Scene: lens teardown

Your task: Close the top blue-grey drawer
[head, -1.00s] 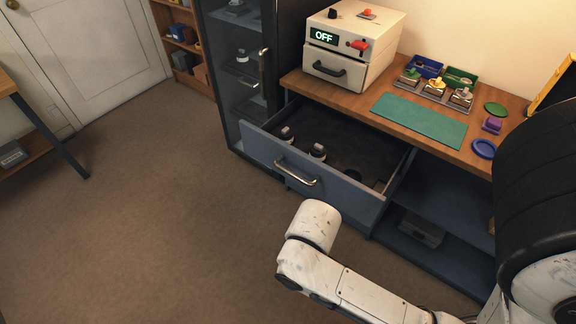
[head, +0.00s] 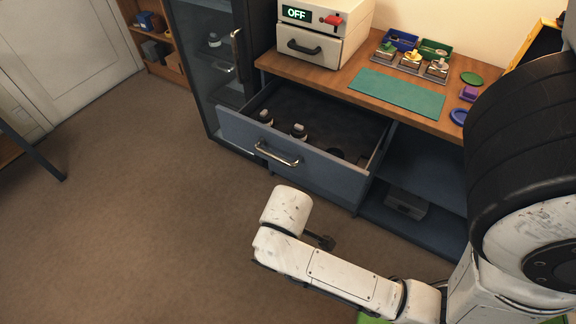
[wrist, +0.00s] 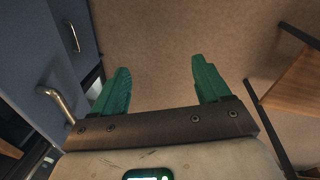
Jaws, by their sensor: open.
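The top blue-grey drawer (head: 313,173) is pulled out from under the wooden worktop in the head view. Its silver bar handle (head: 277,154) is on the front panel. Inside are two small dark, pale-topped jars (head: 299,131) near the front and a dark round thing near the right, partly hidden. In the wrist view the handle (wrist: 62,108) stands at the left on a blue-grey front. My gripper (wrist: 160,85) shows there with two green fingers spread apart and nothing between them. It is beside the handle, not touching it. The head view hides the fingers behind my arm.
A white box (head: 322,35) reading OFF stands on the worktop (head: 385,99), near a green mat (head: 398,92) and small trays. A glass-doored cabinet (head: 212,70) stands left of the drawer. An open shelf (head: 418,165) lies right of it. The brown floor in front is clear.

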